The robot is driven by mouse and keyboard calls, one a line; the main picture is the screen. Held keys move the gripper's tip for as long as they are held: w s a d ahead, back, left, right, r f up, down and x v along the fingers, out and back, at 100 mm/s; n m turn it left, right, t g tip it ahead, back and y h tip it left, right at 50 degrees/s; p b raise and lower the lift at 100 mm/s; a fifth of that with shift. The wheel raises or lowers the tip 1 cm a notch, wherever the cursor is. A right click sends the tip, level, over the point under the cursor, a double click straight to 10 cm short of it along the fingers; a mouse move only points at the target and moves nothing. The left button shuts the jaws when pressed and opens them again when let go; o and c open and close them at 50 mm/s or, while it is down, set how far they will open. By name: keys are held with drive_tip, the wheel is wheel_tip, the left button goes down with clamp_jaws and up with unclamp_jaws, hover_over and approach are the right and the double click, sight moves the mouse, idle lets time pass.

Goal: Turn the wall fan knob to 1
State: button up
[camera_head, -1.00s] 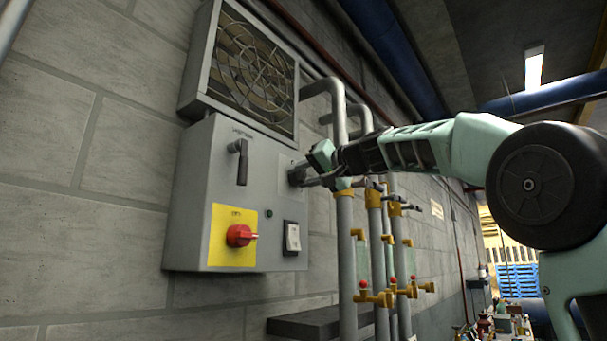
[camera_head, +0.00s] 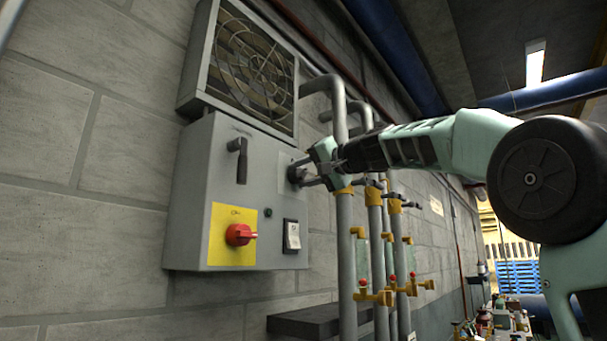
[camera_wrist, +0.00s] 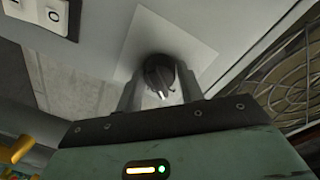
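The wall fan knob (camera_wrist: 158,76) is a round dark knob with a pale mark on its grip, on a light square plate (camera_wrist: 172,40) of the grey control box (camera_head: 188,205). In the head view the knob (camera_head: 295,175) is partly hidden by my fingers. My gripper (camera_wrist: 160,88) has its two fingers apart, one on each side of the knob. A narrow gap shows beside the knob; I cannot tell whether a finger touches it. In the head view my gripper (camera_head: 308,180) is at the box's right part. The number at the pointer is not readable.
The fan (camera_head: 250,65) sits above the box. The box also carries a black lever (camera_head: 240,160), a red knob (camera_head: 239,234) on a yellow plate and a white switch (camera_head: 292,236). Grey pipes (camera_head: 346,250) with yellow valves stand close right of the box, beneath my wrist.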

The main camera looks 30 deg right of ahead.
drive_tip(key=o, duration=0.3)
drive_tip(key=f+b+v, duration=0.1)
drive_tip(key=b+v, duration=0.5)
drive_tip(key=v, duration=1.1)
drive_tip(key=shift+s+r, duration=0.2)
drive_tip(key=shift+r, duration=0.2)
drive_tip(key=shift+d, duration=0.1)
